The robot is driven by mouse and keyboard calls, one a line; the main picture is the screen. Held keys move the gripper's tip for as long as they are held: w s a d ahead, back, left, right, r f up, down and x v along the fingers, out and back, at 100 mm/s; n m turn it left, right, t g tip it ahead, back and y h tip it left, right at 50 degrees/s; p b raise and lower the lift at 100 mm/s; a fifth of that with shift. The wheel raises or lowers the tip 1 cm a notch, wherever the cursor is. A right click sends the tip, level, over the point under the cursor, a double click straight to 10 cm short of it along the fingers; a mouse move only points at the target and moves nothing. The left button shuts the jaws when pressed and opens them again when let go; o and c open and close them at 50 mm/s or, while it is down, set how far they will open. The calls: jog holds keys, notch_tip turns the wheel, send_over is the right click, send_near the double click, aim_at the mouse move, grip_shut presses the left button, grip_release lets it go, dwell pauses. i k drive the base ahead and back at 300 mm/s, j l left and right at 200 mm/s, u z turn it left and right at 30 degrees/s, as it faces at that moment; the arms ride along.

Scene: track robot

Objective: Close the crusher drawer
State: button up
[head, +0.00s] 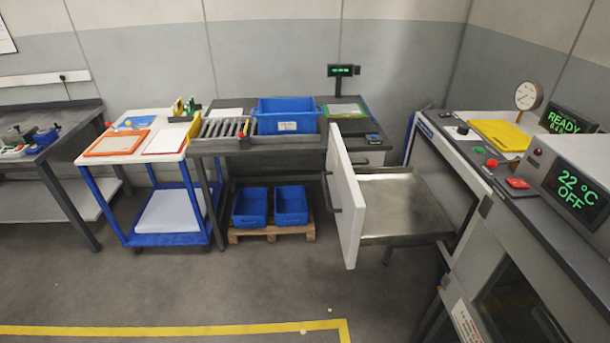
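The crusher drawer (400,205) is pulled far out of the grey machine (440,165) on the right. Its tray is bare metal and looks empty. Its white front panel (346,200) faces left, with a dark handle (328,190) on the outer face. A wide opening shows between the panel and the machine body. My gripper is not in this view.
Open grey floor (200,285) lies in front, with a yellow line (180,330) on it. A blue-framed cart (150,238) and a bench with a blue crate (286,116) stand to the left. Blue bins (250,207) sit on a pallet left of the drawer panel.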

aim_at(381, 206)
jog(key=i, duration=0.15)
jog(key=i+j, duration=0.85)
jog(key=j, duration=0.25)
jog(key=i+j, duration=0.45)
jog(key=j, duration=0.1)
